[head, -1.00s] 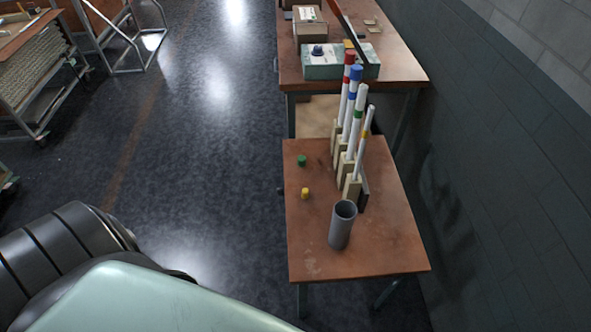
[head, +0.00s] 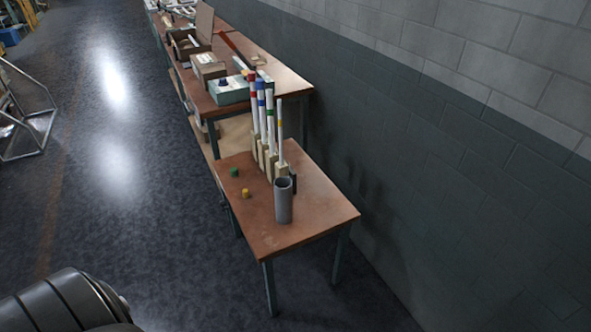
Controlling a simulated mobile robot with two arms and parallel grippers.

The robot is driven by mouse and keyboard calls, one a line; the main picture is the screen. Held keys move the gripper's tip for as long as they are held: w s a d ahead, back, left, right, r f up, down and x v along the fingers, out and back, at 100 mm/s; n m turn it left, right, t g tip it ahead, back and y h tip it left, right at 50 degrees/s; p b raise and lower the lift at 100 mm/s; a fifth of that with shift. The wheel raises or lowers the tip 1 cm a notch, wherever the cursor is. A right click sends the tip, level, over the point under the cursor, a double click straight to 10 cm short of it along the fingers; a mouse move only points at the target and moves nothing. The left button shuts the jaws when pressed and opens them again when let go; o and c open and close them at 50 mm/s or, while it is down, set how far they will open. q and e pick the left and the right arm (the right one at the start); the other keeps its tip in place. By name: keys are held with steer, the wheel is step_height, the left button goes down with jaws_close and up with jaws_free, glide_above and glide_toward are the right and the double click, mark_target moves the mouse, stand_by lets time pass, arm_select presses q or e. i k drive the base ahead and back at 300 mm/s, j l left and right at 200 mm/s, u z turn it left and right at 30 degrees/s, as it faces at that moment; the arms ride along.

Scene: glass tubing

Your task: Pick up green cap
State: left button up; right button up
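The small green cap (head: 234,172) lies on the wooden table (head: 262,236), near its left edge. A yellow cap (head: 245,193) lies a little nearer to me. To the right of the caps, several white tubes with coloured bands stand in beige holders (head: 281,171). Red and blue caps top two of the tubes at the back. Neither gripper is in view. A dark rounded arm part of mine shows at the bottom left, well away from the table.
A grey open cylinder (head: 284,200) stands on the table near the tube holders. A longer bench (head: 285,82) with a pale green box (head: 230,91) and cartons lies behind. A wall (head: 400,175) runs along the right. The floor (head: 150,200) left of the table is clear.

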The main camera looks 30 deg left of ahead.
mark_target(234, 172)
steer(key=i+j+z, duration=0.15)
steer(key=j+z, duration=0.3)
steer(key=j, duration=0.35)
steer(key=j+z, duration=0.5)
steer(key=j, duration=0.3)
